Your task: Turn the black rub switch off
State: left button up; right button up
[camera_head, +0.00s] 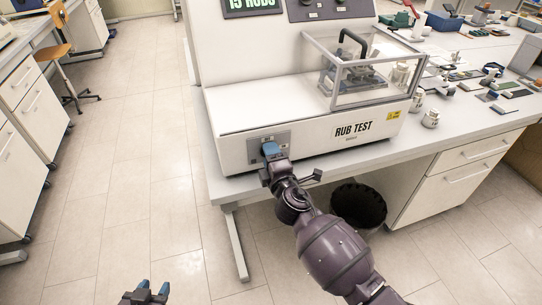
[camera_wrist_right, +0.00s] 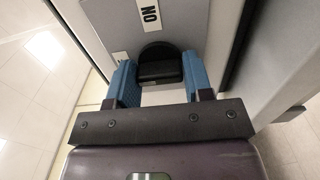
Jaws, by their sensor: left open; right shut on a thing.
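The black rub switch (camera_wrist_right: 160,67) sits on a grey panel on the front of the rub test machine (camera_head: 235,112). In the right wrist view it lies between the blue fingertips of my right gripper (camera_wrist_right: 160,82), which is shut on it. In the head view my right gripper (camera_head: 271,150) covers most of the panel (camera_head: 256,143), and the switch is hidden there. My left gripper (camera_head: 147,291) is open and empty at the bottom edge, low over the floor and away from the machine.
The machine stands on a white bench (camera_head: 330,163) and has a clear guarded box (camera_head: 375,75) on top. Metal weights (camera_head: 430,118) and small tools lie to the right. A black bin (camera_head: 358,203) stands under the bench.

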dwell(0.3)
jog(key=o, duration=0.9)
jog(key=v, duration=1.1)
jog(key=shift+w, duration=0.1)
